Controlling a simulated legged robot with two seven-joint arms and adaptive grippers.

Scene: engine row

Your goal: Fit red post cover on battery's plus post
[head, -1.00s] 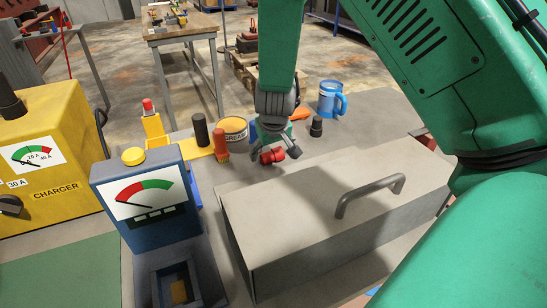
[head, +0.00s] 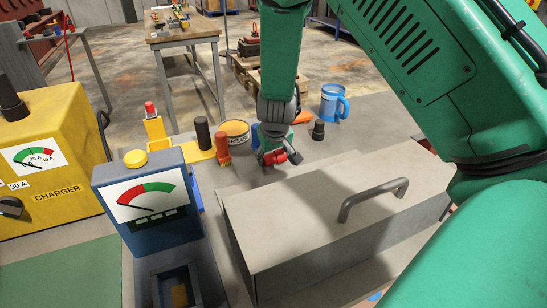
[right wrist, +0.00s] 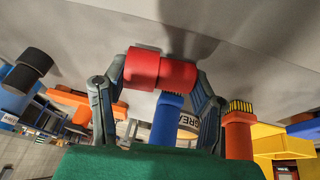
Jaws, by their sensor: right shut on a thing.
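The red post cover (head: 277,157) is held by my right gripper (head: 279,155) above the grey bench, just behind the grey lidded box. In the right wrist view the red cover (right wrist: 160,72) lies crosswise between the two fingers (right wrist: 160,88), which close on its ends. It is a short cylinder with a wider and a narrower part. I cannot make out the battery or its plus post in either view. My left gripper is not in view.
The grey box (head: 300,215) with a handle (head: 372,197) fills the front. A blue meter (head: 150,205) and yellow charger (head: 50,175) stand left. A grease tin (head: 235,132), orange-handled item (head: 222,150), black cap (head: 318,130) and blue mug (head: 333,103) stand behind.

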